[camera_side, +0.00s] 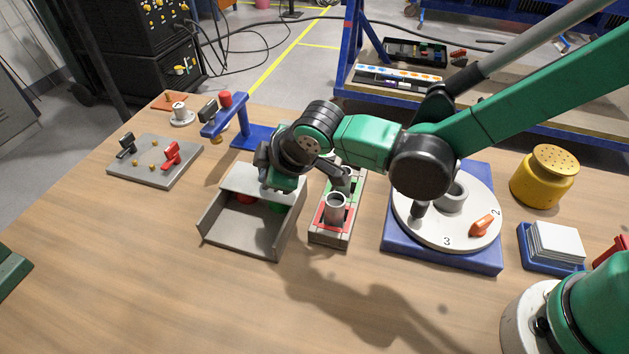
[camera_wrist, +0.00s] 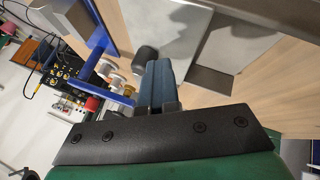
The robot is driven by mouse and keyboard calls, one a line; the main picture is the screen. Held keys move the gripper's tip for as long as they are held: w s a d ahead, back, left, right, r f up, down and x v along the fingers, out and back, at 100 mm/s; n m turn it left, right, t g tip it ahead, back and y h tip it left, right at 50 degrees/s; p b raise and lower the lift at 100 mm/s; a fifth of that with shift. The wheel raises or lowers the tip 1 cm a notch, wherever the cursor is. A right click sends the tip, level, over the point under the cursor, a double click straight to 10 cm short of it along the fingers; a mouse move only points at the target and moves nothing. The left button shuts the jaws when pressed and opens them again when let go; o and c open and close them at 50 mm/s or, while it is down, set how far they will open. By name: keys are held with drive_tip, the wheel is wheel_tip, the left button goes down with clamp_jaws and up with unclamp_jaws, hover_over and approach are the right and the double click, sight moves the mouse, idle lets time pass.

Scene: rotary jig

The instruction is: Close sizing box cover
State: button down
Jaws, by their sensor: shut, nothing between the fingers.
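The grey sizing box (camera_side: 236,231) sits left of the table's middle, with its front part open from above. A flat grey panel, seemingly its cover (camera_side: 241,181), spans the back part. A red piece (camera_side: 245,199) and a green piece (camera_side: 277,208) show partly inside, under the panel's front edge. My gripper (camera_side: 277,183) is over the back right of the box; its fingertips are hard to make out there. In the wrist view my gripper (camera_wrist: 157,83) has its fingers together and empty, beside grey panels of the box (camera_wrist: 208,81). I cannot tell whether it touches the cover.
A red and green block holder with metal cylinders (camera_side: 334,210) stands close right of the box. Further right is a white rotary disc (camera_side: 436,237) on a blue base. A blue clamp stand (camera_side: 251,135) stands close behind. The front table is clear.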

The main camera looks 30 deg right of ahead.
drive_tip(key=shift+w+d, duration=0.15)
drive_tip(key=shift+d, duration=0.05)
drive_tip(key=s, duration=0.1)
drive_tip(key=s+a, duration=0.1)
drive_tip(key=s, duration=0.1)
drive_tip(key=s+a, duration=0.1)
drive_tip(key=shift+s, duration=0.2)
drive_tip(key=v, duration=1)
drive_tip(key=s+d+m+h, duration=0.1)
drive_tip(key=d+m+h, duration=0.1)
drive_tip(key=d+m, duration=1)
drive_tip(key=d, duration=0.9)
drive_tip(key=shift+s+d, duration=0.2)
drive_tip(key=shift+d, duration=0.15)
